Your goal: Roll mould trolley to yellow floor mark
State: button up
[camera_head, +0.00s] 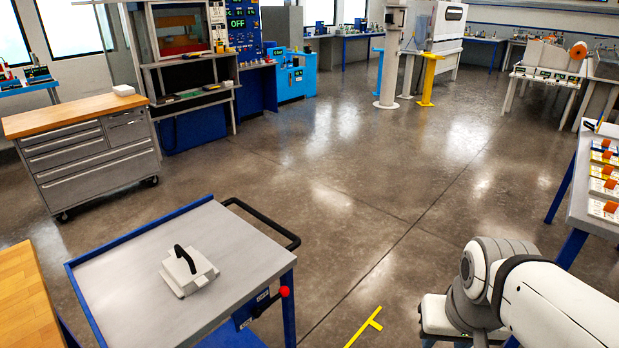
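The mould trolley (235,228) stands at the lower left, with a grey top, blue rim and blue legs. A black push handle (262,223) sticks out from its far right end. A red knob (284,292) sits on its right side. A pale mould block (189,273) with a black grip lies on the top. A yellow floor mark (368,325) shows on the floor to the right of the trolley, apart from it and cut by the bottom edge. My white arm is at the lower right; I cannot make out my gripper in this view.
A wooden-topped drawer cabinet (95,166) on castors stands at left. A wooden surface (22,300) is close to the trolley's left side. A bench with several labelled items (604,188) is at right. A yellow post (428,80) stands farther back. The middle floor is clear.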

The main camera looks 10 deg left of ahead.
aim_at(123, 295)
jog(key=u, duration=0.2)
jog(key=i, duration=0.9)
jog(key=u, duration=0.8)
jog(key=i, duration=0.35)
jog(key=u, duration=0.3)
